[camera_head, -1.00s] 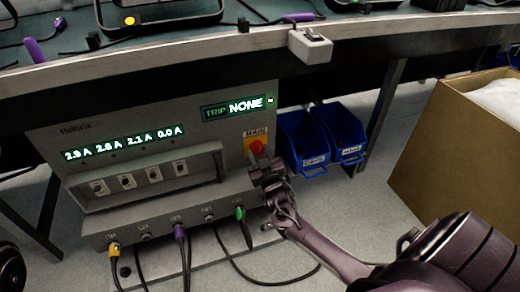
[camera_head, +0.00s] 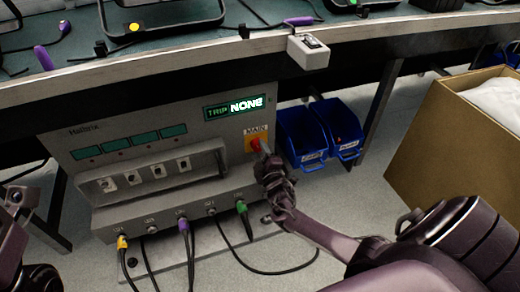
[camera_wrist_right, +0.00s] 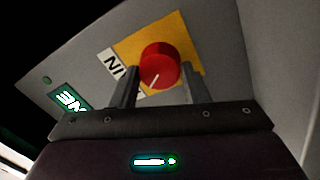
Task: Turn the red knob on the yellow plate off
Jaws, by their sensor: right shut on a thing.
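The red knob (camera_head: 255,144) sits on the yellow plate (camera_head: 249,132) below the word MAIN, at the right of a grey panel box (camera_head: 85,182). My right gripper (camera_head: 264,152) is at the knob and covers part of it in the head view. In the right wrist view the knob (camera_wrist_right: 160,66) is between the two fingers of my right gripper (camera_wrist_right: 158,88), which is shut on it. The knob's white mark points down and left there. The yellow plate (camera_wrist_right: 192,45) shows behind it. A dark part of my left arm is at the left edge; its fingers do not show.
The TRIP display (camera_head: 235,107) is lit and reads NONE. The four small displays (camera_head: 117,143) are dark. Cables plug into the box's lower front. Blue bins (camera_head: 303,138) hang right of the box. A cardboard box (camera_head: 450,150) stands farther right, under the worktop's level.

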